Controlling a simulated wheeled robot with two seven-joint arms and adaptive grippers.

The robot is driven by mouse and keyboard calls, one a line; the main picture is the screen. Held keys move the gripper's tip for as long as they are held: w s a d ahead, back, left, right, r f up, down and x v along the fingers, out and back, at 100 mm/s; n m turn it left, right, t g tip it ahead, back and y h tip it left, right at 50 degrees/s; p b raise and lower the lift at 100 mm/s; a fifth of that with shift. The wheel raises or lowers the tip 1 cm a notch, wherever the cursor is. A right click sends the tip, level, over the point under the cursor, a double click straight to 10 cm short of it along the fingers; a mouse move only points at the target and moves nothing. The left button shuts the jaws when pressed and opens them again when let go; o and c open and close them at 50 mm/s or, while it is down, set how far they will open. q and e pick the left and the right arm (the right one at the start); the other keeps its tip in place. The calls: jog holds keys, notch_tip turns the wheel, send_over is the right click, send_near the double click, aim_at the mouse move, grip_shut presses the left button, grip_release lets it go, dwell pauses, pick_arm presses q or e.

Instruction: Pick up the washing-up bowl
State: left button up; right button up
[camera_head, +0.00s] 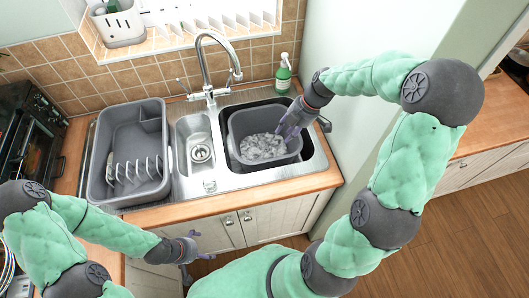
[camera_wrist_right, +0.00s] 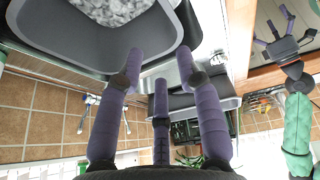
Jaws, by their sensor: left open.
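The grey washing-up bowl (camera_head: 238,125) sits in the right-hand sink basin, with a pile of crumpled grey-white material in it. In the right wrist view the bowl (camera_wrist_right: 60,50) fills the upper left. My right gripper (camera_head: 287,130) is at the bowl's right rim, fingers pointing down. In the wrist view its purple fingers (camera_wrist_right: 160,75) straddle or overlap the rim; whether they press on it cannot be told. My left gripper (camera_head: 196,252) is open and empty in front of the cupboard doors, below the worktop edge.
A grey dish rack (camera_head: 104,180) stands left of the small middle basin (camera_head: 187,153). The tap (camera_head: 208,90) rises behind the sink. A green soap bottle (camera_head: 283,75) stands close behind the bowl. A wall panel (camera_head: 345,150) is close on the right.

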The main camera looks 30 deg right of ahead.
jog(key=b, duration=0.7)
send_near(273, 159)
jog(key=shift+w+d+f, duration=0.4)
jog(key=shift+f, duration=0.3)
jog(key=b+x, duration=0.2)
jog(key=x, duration=0.8)
jog(key=shift+w+a+f, duration=0.1)
jog(key=shift+a+f, duration=0.1)
jog(key=shift+f, duration=0.1)
grip_shut()
